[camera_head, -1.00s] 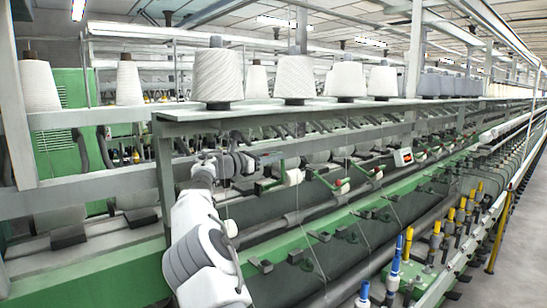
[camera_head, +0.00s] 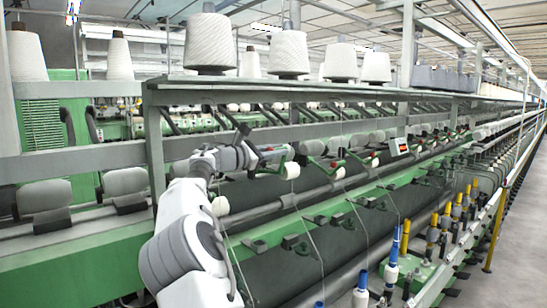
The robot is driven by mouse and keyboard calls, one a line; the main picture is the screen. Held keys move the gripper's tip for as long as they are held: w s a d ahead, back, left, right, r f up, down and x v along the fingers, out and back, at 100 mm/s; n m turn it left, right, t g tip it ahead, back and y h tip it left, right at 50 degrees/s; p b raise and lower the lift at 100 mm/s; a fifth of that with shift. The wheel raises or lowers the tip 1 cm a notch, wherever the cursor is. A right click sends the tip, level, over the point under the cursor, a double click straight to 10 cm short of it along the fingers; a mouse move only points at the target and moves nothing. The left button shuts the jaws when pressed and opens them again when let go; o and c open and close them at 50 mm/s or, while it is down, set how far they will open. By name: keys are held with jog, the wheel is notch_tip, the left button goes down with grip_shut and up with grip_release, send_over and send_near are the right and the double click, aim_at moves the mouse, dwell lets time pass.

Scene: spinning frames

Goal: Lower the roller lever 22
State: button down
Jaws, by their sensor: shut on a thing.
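A row of green roller levers with red handle ends and white rollers runs along the spinning frame. The nearest roller lever (camera_head: 287,158) has its white roller (camera_head: 291,171) just right of my gripper. No number is readable, so I cannot tell which lever is 22. My gripper (camera_head: 263,155) is at the end of my white and grey arm, at this lever's left end by a red handle end. It is shut on the lever, though the fingers are small and the exact contact is hard to see. Further levers (camera_head: 327,158) stand to the right, clear of my gripper.
Large white yarn cones (camera_head: 209,42) stand on the shelf (camera_head: 300,90) above. A grey post (camera_head: 155,150) rises left of my arm. Green rails (camera_head: 330,218) and yellow-topped spindles (camera_head: 457,212) lie below. An open floor aisle (camera_head: 510,250) runs along the right.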

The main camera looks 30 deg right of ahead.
jog(key=shift+s+f+m+b, duration=0.5)
jog(key=shift+f+m+b, duration=0.2)
jog(key=shift+f+b, duration=0.3)
jog(key=shift+r, duration=0.1)
jog(key=c, duration=0.8)
grip_release()
jog(key=shift+c, duration=0.2)
jog(key=s+a+b, duration=0.2)
jog(key=a, duration=1.5)
jog(key=shift+s, duration=0.25)
jog(key=shift+s, duration=0.1)
